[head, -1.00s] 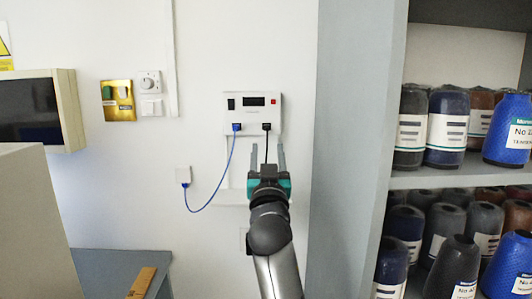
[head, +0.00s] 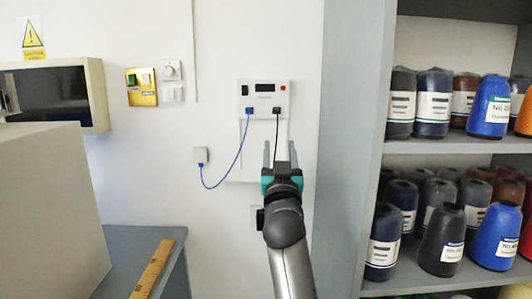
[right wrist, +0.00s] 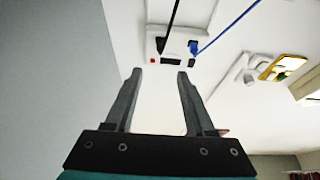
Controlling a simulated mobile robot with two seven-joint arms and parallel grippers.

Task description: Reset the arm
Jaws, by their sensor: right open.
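My right arm reaches up from the bottom of the head view. Its gripper (head: 279,152) is open and empty, in front of the white wall just below a small white wall panel (head: 264,94). The panel carries a dark display, a blue plug (head: 249,110) and a black plug (head: 276,111). In the right wrist view the two fingers of the gripper (right wrist: 158,72) stand apart with nothing between them, and the panel (right wrist: 173,47) shows beyond the fingertips. My left gripper is not in view.
A grey shelf unit (head: 345,130) with several labelled yarn cones stands at the right. A brass switch plate (head: 141,87) is on the wall. At the lower left is a grey counter (head: 130,245) with a wooden ruler (head: 155,268).

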